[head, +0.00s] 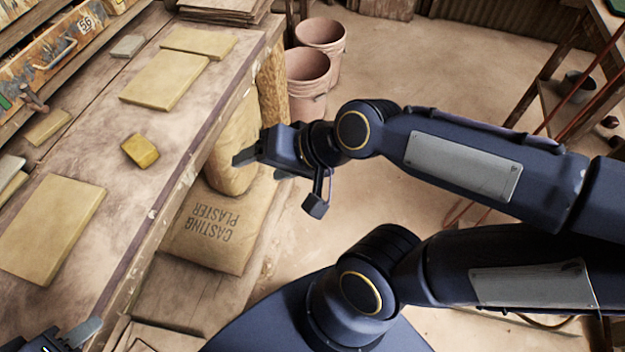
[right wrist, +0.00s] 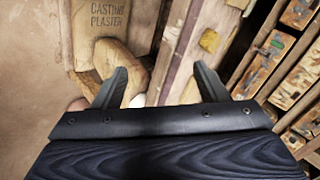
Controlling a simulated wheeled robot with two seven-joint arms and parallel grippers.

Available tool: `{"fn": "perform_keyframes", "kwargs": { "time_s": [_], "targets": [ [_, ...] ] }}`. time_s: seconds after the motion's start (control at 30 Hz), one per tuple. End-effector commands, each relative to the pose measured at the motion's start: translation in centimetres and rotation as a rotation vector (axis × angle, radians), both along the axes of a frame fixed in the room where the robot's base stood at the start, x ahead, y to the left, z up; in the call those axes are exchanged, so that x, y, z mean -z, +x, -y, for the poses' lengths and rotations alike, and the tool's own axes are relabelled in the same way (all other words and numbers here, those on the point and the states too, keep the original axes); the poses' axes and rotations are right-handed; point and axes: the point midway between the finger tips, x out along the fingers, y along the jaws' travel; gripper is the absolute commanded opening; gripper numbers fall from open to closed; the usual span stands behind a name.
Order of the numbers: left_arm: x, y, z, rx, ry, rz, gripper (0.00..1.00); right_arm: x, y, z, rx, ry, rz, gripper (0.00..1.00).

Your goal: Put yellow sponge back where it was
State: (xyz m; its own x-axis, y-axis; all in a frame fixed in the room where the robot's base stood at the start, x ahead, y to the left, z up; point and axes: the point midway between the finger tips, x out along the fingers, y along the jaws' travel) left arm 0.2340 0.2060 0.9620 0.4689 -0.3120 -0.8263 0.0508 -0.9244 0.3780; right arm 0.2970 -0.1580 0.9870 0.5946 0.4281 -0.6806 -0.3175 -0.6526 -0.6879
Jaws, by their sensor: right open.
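The yellow sponge (head: 140,151) lies flat on the wooden workbench (head: 150,185), among flat tan slabs. It also shows in the right wrist view (right wrist: 209,40), beyond the fingers. My right gripper (head: 258,162) is open and empty. In the head view it appears to the right of the bench's front edge, over the plaster sacks and well apart from the sponge. In the right wrist view its two fingers (right wrist: 160,78) are spread wide with nothing between them. My left gripper (head: 72,340) is only partly visible at the bottom left corner, and its jaw opening is cut off.
A large tan slab (head: 52,228) lies near the sponge, and others (head: 165,80) lie farther back. A rack of worn boxes (head: 60,60) lines the bench's left side. Casting plaster sacks (head: 215,225) sit below the front edge. Pink buckets (head: 305,75) stand on the floor.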

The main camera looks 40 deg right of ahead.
Motion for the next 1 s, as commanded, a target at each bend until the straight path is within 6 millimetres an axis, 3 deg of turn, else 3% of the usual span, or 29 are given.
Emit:
{"fn": "perform_keyframes", "kwargs": {
  "time_s": [0.1, 0.27, 0.57, 0.8, 1.0],
  "targets": [
    [0.0, 0.0, 0.0, 0.0, 0.0, 0.0, 0.36, 1.4, -3.6, 3.1, -0.182, -0.236, 0.016, 0.67],
    [0.0, 0.0, 0.0, 0.0, 0.0, 0.0, 0.36, 2.5, -6.1, 4.7, -0.314, -0.372, 0.001, 0.67],
    [-0.1, 0.0, 0.0, 0.0, 0.0, 0.0, 0.36, 2.5, -6.4, 4.8, -0.333, -0.386, -0.001, 0.67],
    [-3.5, 0.0, 0.0, 0.0, 0.0, 0.001, 0.36, -0.9, -6.3, 4.8, -0.332, -0.385, 0.0, 0.67],
    [-3.0, 0.0, 0.0, 0.0, 0.0, 0.0, 0.36, -0.4, -6.3, 4.8, -0.332, -0.384, -0.001, 0.67]
  ]
}}
